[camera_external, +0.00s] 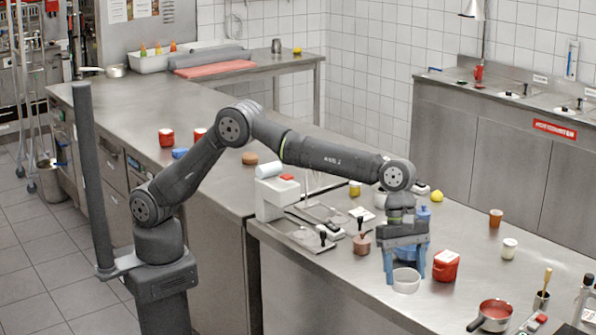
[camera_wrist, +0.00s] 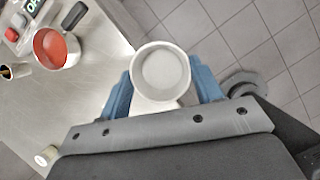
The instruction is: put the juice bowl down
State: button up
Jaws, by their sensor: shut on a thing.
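The juice bowl is a small round white bowl (camera_external: 406,283). It sits between the blue fingertips of my gripper (camera_external: 405,274), which points down at the near edge of the steel counter. In the wrist view the bowl (camera_wrist: 160,71) shows its round opening with a pale grey inside. A blue finger of my gripper (camera_wrist: 161,80) presses on each side of it. In that view the counter edge passes behind the bowl, with floor tiles to the right. I cannot tell whether the bowl's base touches the counter.
A red tub with a white lid (camera_external: 446,266) stands close to the right of my gripper. A red-filled saucepan (camera_external: 494,314) is farther right, with its handle toward the front. A brown cup (camera_external: 496,218) and a white jar (camera_external: 509,248) stand behind. Bare steel (camera_external: 450,305) lies between tub and saucepan.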

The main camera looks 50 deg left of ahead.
jog(key=shift+s+r, duration=0.25)
jog(key=shift+s, duration=0.15)
